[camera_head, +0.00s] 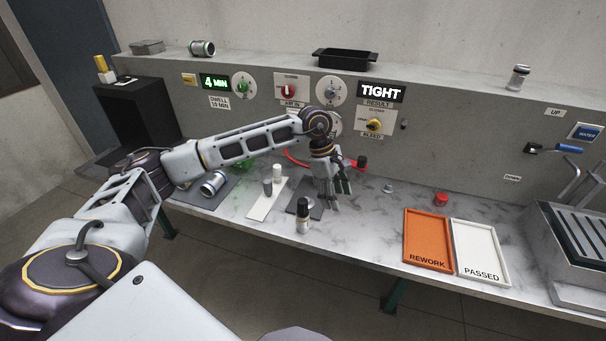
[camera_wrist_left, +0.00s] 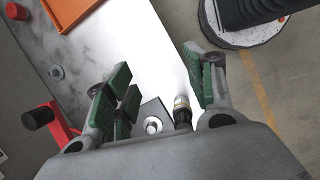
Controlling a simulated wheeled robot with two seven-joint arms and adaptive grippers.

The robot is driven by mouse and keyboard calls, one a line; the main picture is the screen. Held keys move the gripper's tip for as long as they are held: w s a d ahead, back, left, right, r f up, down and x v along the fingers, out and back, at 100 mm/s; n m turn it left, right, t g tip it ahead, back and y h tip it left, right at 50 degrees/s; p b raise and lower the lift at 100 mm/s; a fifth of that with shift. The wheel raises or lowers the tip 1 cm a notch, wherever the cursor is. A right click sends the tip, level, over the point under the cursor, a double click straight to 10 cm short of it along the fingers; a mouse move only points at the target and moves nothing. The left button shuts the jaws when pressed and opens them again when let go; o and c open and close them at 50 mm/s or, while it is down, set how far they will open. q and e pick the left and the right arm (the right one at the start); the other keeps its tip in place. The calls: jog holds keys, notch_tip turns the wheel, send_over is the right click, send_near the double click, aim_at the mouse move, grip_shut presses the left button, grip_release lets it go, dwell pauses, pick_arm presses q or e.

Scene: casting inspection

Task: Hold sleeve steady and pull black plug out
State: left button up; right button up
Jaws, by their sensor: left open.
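The sleeve (camera_head: 303,225) is a short metallic piece standing near the front edge of the bench, with the black plug (camera_head: 303,205) on top. In the left wrist view the plug (camera_wrist_left: 183,117) and sleeve (camera_wrist_left: 181,101) show between the spread fingers, closer to the right-hand finger. My left gripper (camera_head: 335,198) is open, pointing down just behind and right of the sleeve, apart from it in the head view. Its green-padded fingers (camera_wrist_left: 160,88) hold nothing. My right gripper is in neither view.
A dark pad (camera_head: 291,210) with a small metal post (camera_wrist_left: 153,125) lies beside the gripper. A red clamp with a black knob (camera_head: 362,161) is behind. Orange REWORK (camera_head: 407,235) and white PASSED (camera_head: 456,247) trays lie right. A white strip (camera_head: 259,211) and metal cylinder (camera_head: 213,184) lie left.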

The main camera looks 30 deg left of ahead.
aim_at(303, 201)
pick_arm(q)
jog(key=a+r+y, duration=0.2)
jog(key=a+y, duration=0.2)
jog(key=a, duration=0.7)
jog(key=shift+r, duration=0.3)
jog(key=shift+a+f, duration=0.1)
jog(key=shift+f, duration=0.85)
notch_tip(303, 201, down, 10)
jog(key=shift+r+p, duration=0.1)
jog(key=shift+p, duration=1.05)
jog(key=shift+f, duration=1.05)
jog(key=shift+c, duration=0.2)
